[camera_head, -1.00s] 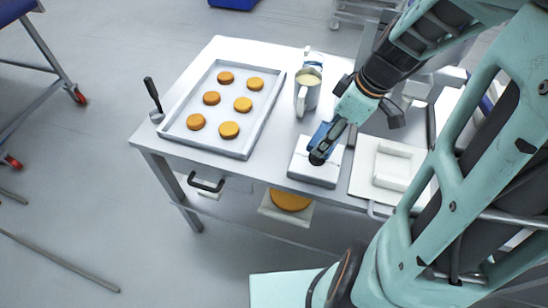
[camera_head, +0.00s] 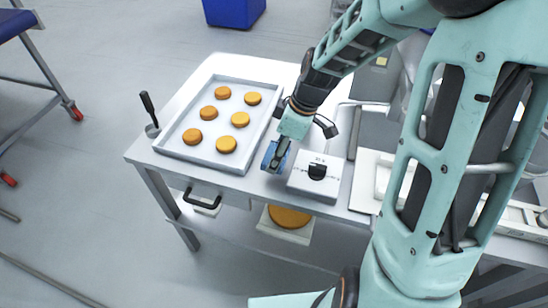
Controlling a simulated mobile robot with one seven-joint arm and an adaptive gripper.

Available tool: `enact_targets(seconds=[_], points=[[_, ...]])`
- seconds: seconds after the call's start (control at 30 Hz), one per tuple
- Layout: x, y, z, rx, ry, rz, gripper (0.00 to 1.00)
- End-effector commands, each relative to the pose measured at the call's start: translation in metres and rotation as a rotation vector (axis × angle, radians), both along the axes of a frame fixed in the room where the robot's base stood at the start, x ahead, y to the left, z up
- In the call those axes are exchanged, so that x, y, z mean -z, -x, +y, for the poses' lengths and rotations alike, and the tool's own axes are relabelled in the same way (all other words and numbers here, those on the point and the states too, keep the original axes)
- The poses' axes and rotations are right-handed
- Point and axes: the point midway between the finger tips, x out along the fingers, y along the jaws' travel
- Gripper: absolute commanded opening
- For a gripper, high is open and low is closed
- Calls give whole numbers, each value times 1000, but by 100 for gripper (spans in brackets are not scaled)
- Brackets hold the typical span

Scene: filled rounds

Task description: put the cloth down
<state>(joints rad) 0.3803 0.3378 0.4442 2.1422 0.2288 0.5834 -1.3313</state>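A folded blue cloth (camera_head: 267,158) is at the tips of my gripper (camera_head: 280,149), between the tray and the white box with the dial. My gripper appears shut on it, with the fingers pointing down and to the left. The cloth is at the table's surface or just above it; I cannot tell whether it touches. The table (camera_head: 262,185) is white, with bare surface around the cloth.
A tray (camera_head: 187,155) with several orange-brown rounds is left of the cloth. The white box (camera_head: 305,185) with a black dial is close on its right. A black-handled tool (camera_head: 148,104) stands at the tray's left.

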Motion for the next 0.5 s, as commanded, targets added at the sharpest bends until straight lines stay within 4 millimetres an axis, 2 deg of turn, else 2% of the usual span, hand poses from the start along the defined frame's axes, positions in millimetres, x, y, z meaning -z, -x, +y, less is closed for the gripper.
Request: enact_targets(seconds=[0.23,0.4,0.5], points=[[20,-7,14,-3,0,3,42],[43,-7,11,1,0,4,42],[46,-8,11,1,0,-1,42]])
